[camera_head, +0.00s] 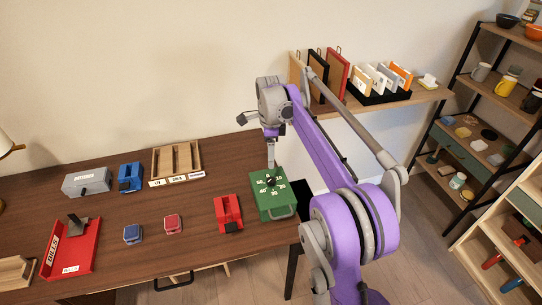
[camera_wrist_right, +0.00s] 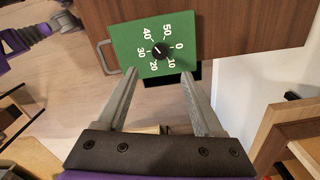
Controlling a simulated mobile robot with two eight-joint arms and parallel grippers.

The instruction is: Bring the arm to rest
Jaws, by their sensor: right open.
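My right arm, purple and grey, comes up from the bottom right in the head view and bends over the table's right end. My right gripper (camera_head: 271,156) points down just behind the green timer box (camera_head: 283,207). In the wrist view the right gripper (camera_wrist_right: 158,77) is open, with two grey fingers apart and nothing between them. The green box (camera_wrist_right: 125,40) lies beyond the fingertips, with a black dial knob (camera_wrist_right: 160,50) and white numbers. Whether a fingertip touches the box I cannot tell. My left gripper is not in view.
The brown table (camera_head: 185,235) holds a red device (camera_head: 228,212), a red tray (camera_head: 82,252), a grey box (camera_head: 87,182), a blue device (camera_head: 131,176) and a wooden organizer (camera_head: 176,158). A wall shelf (camera_head: 425,94) with frames is behind my arm; a rack (camera_head: 470,150) stands right.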

